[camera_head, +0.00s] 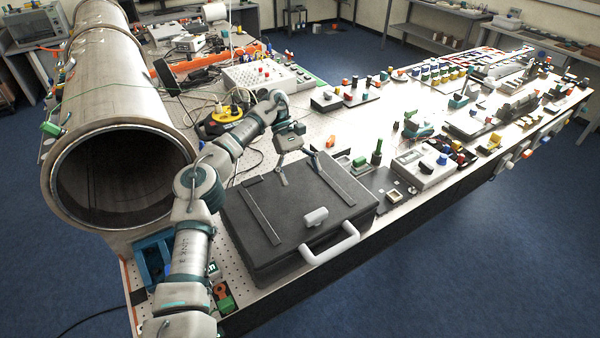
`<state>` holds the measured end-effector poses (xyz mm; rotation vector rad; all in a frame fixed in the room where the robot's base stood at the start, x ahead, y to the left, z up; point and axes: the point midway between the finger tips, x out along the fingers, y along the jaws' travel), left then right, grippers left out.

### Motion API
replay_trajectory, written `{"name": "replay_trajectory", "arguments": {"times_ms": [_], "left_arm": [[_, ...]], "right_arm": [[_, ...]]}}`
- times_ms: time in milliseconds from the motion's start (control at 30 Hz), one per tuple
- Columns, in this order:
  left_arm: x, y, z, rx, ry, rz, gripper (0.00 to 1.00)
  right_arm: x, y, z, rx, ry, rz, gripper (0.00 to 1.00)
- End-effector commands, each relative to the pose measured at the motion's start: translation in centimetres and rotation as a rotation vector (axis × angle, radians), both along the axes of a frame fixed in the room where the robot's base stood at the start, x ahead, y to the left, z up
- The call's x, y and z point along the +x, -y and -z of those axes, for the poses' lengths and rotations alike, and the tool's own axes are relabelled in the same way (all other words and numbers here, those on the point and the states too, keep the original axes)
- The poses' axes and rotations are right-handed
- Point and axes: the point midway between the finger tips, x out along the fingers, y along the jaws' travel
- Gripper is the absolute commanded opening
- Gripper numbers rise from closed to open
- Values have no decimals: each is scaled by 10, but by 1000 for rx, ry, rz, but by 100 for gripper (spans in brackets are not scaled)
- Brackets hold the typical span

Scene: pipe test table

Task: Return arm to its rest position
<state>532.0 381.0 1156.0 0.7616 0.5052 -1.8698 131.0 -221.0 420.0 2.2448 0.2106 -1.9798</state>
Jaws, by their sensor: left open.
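My left arm comes in from the bottom left and bends over the table. My left gripper (281,177) is open and points down over the back part of a dark grey case (290,228). Nothing shows between its fingers. I cannot tell whether the fingertips touch the lid. The case lies flat and closed, with a light grey handle (335,247) at its front and a light latch (316,216) on its lid. My right arm and gripper are not in view.
A large metal pipe (120,80) with an open end stands left of my arm. A yellow cable reel (228,112) lies behind the arm. A switch box (425,165) and several small fittings fill the perforated table to the right. Blue floor (450,270) is clear in front.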

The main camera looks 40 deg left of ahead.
Motion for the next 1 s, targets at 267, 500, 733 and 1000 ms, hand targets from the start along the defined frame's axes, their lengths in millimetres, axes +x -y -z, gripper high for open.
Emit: {"name": "replay_trajectory", "arguments": {"times_ms": [267,500,733,1000], "left_arm": [[2,-5,-5,4,7,-5,98],[1,-5,-5,4,7,-5,98],[1,-5,-5,4,7,-5,98],[-1,-5,-46,4,19,-5,98]], "right_arm": [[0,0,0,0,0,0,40],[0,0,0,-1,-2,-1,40],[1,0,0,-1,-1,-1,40],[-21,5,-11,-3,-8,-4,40]]}}
